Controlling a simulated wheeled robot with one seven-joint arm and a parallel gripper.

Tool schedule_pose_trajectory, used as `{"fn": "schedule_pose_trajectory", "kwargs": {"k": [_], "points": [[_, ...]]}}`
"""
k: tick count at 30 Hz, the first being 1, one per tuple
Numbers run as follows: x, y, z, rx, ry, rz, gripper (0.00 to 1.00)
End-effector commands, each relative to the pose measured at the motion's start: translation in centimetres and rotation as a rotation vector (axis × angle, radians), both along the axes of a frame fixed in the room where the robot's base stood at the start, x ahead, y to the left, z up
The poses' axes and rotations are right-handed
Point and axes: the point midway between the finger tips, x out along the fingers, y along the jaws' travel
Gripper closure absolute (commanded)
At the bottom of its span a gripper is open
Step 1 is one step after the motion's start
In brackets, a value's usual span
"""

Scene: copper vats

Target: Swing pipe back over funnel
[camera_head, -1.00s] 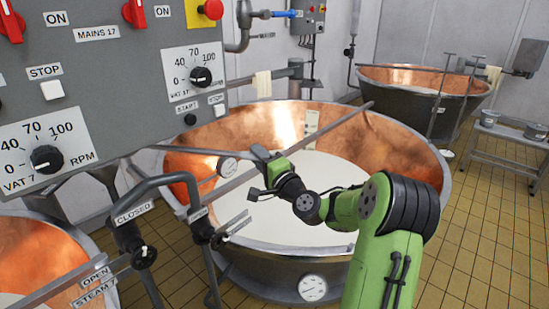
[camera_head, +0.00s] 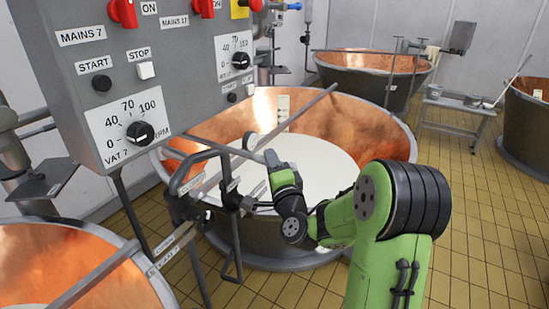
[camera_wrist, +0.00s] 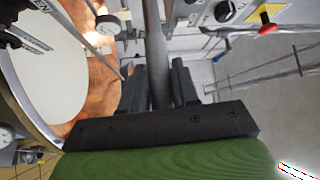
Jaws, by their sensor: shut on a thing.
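The grey pipe (camera_head: 225,149) runs from beside the control panel's lower right, over the near edge of the middle vat, to my gripper (camera_head: 272,160). My gripper is shut on its end. In the wrist view, the pipe (camera_wrist: 154,45) passes between the two dark fingers of my gripper (camera_wrist: 158,75) and runs away upward in the picture. The pipe's far end is hidden in the head view. I cannot make out a funnel in either view.
The copper middle vat (camera_head: 395,140) holds white liquid, with a long bar (camera_head: 300,118) across it. Dark valve pipework (camera_head: 180,185) stands close left of my gripper, below the control panel (camera_head: 85,70). Another copper vat (camera_head: 50,250) is at lower left.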

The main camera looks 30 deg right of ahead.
Motion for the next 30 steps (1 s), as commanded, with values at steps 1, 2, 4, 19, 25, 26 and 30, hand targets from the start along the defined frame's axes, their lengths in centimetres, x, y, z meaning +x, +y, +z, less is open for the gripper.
{"fn": "schedule_pose_trajectory", "kwargs": {"k": [1, 2, 4, 19, 25, 26, 30], "points": [[-0.08, 0.29, 0.09, -0.001, 0.000, 0.000, 1.00], [-0.13, 0.34, 0.08, 0.000, -0.001, -0.003, 1.00], [-0.22, 0.42, 0.05, -0.001, 0.000, -0.008, 1.00], [-0.26, 0.50, 0.03, 0.002, -0.001, -0.010, 0.58], [-0.27, 0.49, 0.03, 0.002, -0.001, -0.010, 0.50], [-0.27, 0.49, 0.03, 0.002, -0.001, -0.010, 0.50], [-0.55, 0.51, -0.06, 0.000, -0.002, -0.011, 0.50]]}}
